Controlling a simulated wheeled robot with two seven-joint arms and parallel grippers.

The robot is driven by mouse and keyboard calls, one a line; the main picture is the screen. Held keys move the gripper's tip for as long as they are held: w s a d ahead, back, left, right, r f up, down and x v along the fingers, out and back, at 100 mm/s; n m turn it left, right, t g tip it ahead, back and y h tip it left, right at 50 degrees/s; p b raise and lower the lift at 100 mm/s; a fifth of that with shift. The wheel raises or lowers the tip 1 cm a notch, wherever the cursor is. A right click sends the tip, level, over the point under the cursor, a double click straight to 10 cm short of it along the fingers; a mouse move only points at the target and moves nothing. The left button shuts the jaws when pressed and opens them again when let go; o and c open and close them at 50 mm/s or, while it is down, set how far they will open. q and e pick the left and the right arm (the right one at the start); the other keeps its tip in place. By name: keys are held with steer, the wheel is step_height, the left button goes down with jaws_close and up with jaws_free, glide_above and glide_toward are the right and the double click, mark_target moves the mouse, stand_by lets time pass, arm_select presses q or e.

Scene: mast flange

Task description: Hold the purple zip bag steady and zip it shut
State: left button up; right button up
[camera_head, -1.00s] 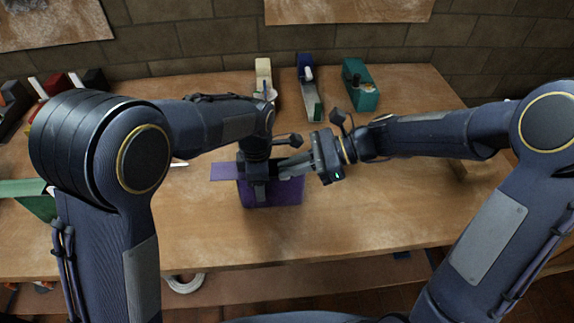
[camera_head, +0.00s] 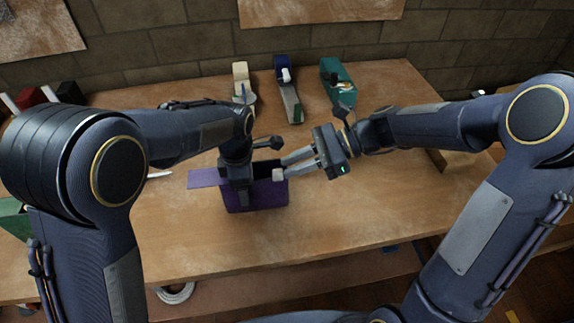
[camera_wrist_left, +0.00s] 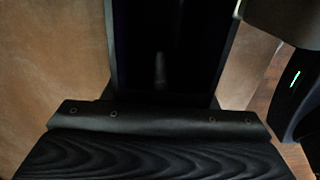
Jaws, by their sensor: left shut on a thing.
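The purple zip bag (camera_head: 262,197) stands on the wooden table with a dark opening along its top. A flat purple strip (camera_head: 203,179) sticks out to its left. My left gripper (camera_head: 238,190) points down over the bag's left part and is shut on the bag; its arm hides some of that side. My right gripper (camera_head: 282,167) reaches in from the right, its two fingers apart with a gap between them. Their tips are at the bag's top right, beside a small whitish piece (camera_head: 278,175); contact is unclear. The left wrist view shows mostly dark shapes.
A cream dispenser (camera_head: 241,82), a blue one (camera_head: 288,90) and a teal one (camera_head: 338,80) stand at the back of the table (camera_head: 370,210). A wooden block (camera_head: 447,160) lies at the right. The table in front of the bag is clear.

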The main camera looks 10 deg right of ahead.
steer(key=v, duration=1)
arm_select(q)
steer(key=o, duration=1.1)
steer(key=shift+o, duration=0.2)
